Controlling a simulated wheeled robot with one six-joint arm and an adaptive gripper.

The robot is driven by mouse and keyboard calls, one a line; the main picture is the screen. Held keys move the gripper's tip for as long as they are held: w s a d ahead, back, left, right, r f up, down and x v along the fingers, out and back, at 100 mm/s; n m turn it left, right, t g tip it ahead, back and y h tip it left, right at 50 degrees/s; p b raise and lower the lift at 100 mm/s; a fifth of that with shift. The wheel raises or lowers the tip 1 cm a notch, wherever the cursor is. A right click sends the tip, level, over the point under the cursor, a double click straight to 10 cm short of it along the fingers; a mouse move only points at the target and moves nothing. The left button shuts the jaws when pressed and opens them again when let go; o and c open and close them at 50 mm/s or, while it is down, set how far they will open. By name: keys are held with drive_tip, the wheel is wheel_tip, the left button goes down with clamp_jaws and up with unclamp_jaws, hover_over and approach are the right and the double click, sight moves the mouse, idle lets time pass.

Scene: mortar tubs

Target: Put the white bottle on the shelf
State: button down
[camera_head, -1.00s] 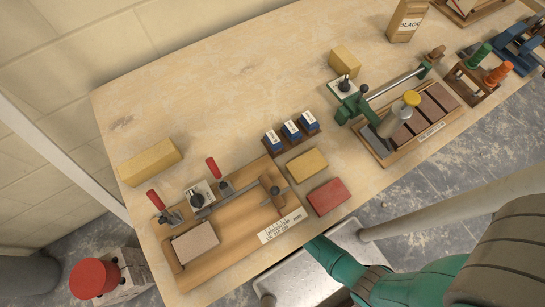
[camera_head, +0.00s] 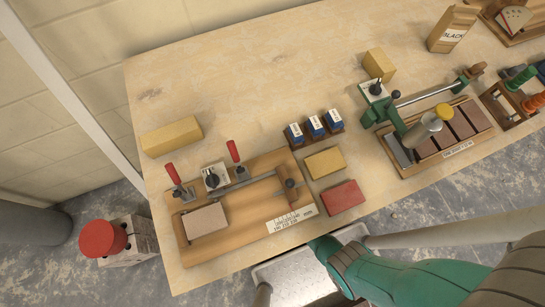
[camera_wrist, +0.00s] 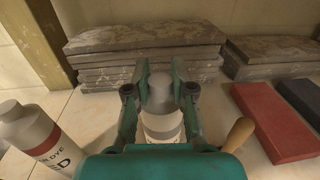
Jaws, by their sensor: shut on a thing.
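In the wrist view my gripper (camera_wrist: 160,92) is shut on a bottle with a grey cap and a whitish body (camera_wrist: 162,128). The fingers grip it around its upper part. Its lower part is hidden by my gripper, and I cannot tell whether its base touches the pale surface below. The gripper and this bottle do not show in the head view. I cannot pick out the shelf for certain in either view.
Beside my gripper, a dye bottle (camera_wrist: 32,135) stands at left. Grey slabs are stacked (camera_wrist: 125,55) behind. A red block (camera_wrist: 270,120) and a wooden handle (camera_wrist: 238,134) are at right.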

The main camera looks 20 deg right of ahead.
drive_tip(key=shift+f, duration=0.75)
drive_tip(key=c, duration=1)
unclamp_jaws()
drive_tip(key=s, duration=1.2)
drive_tip(key=shift+a, duration=0.45)
